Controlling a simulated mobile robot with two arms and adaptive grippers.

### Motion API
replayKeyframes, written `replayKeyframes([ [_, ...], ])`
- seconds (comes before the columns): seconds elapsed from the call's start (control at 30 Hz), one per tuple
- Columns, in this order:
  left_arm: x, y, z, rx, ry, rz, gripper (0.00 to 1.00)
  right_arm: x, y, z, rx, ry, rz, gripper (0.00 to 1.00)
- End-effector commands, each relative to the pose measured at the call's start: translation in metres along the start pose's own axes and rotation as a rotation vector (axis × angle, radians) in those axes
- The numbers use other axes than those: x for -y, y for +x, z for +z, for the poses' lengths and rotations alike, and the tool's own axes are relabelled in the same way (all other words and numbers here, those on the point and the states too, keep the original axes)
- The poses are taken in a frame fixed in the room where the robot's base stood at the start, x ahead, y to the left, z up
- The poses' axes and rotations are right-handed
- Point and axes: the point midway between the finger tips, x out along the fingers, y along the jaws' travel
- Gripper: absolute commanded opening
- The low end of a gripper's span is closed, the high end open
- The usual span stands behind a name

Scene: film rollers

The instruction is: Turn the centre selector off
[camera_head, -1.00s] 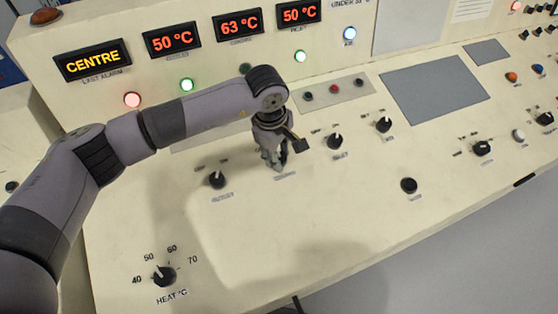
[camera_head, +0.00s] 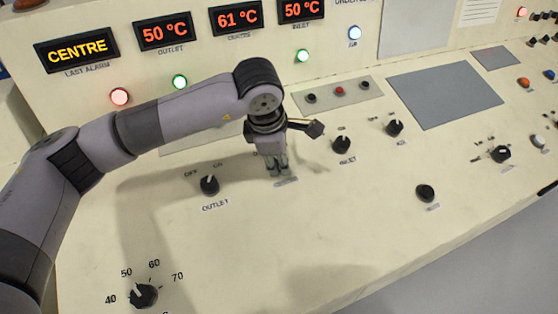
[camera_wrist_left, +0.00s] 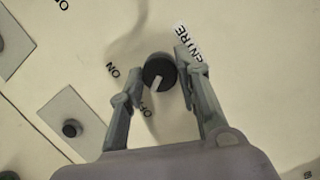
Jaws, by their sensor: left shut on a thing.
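The centre selector (camera_wrist_left: 159,70) is a round black knob with a white pointer line, seen in the left wrist view. Its pointer lies toward the OFF mark (camera_wrist_left: 150,108), away from the ON mark (camera_wrist_left: 113,71). The CENTRE label (camera_wrist_left: 189,42) is partly covered by a finger. My left gripper (camera_wrist_left: 160,69) is shut on the knob, one finger on each side. In the head view my left gripper (camera_head: 277,168) points down at the panel and hides the knob. My right gripper is not in view.
The outlet knob (camera_head: 209,185) is left of my gripper; the inlet knob (camera_head: 341,145) and another black knob (camera_head: 395,128) are to its right. The heat dial (camera_head: 143,295) is at the lower left. The last alarm display (camera_head: 77,50) reads CENTRE. The front panel is mostly bare.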

Motion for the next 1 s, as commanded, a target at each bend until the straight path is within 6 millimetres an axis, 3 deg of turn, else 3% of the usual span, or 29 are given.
replayKeyframes([
  [0.4, -0.0002, -0.0006, 0.0001, 0.000, -0.010, 0.002, 0.03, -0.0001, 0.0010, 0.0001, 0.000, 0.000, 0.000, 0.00],
  [0.43, -0.0003, -0.0006, 0.0001, 0.000, -0.009, 0.002, 0.31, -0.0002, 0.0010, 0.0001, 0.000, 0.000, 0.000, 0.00],
  [0.73, -0.0002, -0.0003, 0.0000, 0.000, -0.008, 0.002, 0.51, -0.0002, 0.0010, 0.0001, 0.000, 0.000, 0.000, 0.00],
  [1.0, -0.0001, -0.0006, 0.0000, 0.000, -0.008, 0.002, 0.51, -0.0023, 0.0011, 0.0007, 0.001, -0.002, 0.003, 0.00],
])
